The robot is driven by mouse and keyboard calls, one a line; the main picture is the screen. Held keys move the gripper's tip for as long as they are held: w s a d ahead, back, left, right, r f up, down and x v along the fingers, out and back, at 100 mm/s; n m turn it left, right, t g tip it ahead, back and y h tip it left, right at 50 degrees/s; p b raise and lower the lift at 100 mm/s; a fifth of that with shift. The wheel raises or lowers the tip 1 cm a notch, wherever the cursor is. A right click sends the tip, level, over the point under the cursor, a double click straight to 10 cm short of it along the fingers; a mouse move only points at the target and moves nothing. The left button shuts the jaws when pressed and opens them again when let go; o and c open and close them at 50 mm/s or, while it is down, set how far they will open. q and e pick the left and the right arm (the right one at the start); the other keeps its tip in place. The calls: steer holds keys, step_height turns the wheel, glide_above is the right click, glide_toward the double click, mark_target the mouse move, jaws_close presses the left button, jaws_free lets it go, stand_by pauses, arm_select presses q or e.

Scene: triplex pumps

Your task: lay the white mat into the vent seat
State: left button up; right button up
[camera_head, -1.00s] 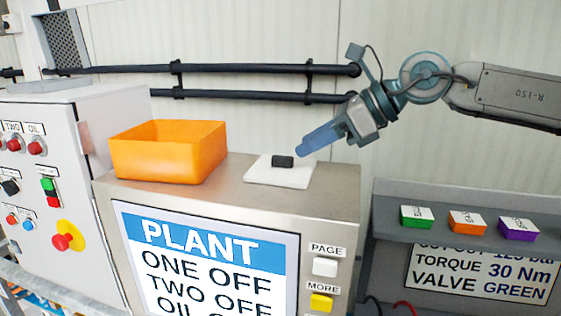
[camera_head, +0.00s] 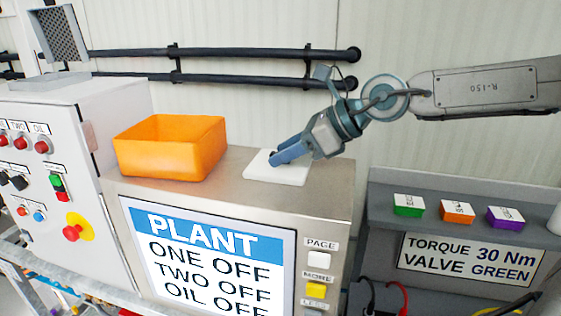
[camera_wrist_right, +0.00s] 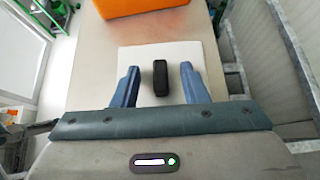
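The white mat (camera_head: 290,177) lies flat on top of the steel cabinet, right of the orange bin. It also shows in the wrist view (camera_wrist_right: 195,55), with a black grip block (camera_wrist_right: 160,78) standing on it. My right gripper (camera_head: 274,159) is low over the mat at the block. In the wrist view its two blue fingers (camera_wrist_right: 159,72) are open, one on each side of the block, with gaps on both sides. A perforated vent panel (camera_head: 58,33) stands at the upper left, behind a grey ledge (camera_head: 50,82); I cannot tell which part is the seat. My left gripper is not in view.
The orange bin (camera_head: 170,155) stands on the cabinet (camera_head: 325,200) left of the mat. A control box (camera_head: 100,115) is further left. Black pipes (camera_head: 240,82) run along the back wall. Green, orange and purple blocks (camera_head: 457,212) sit on a grey shelf at right.

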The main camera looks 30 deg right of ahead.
steer(key=shift+w, duration=0.1)
jaws_close()
steer(key=shift+r, duration=0.15)
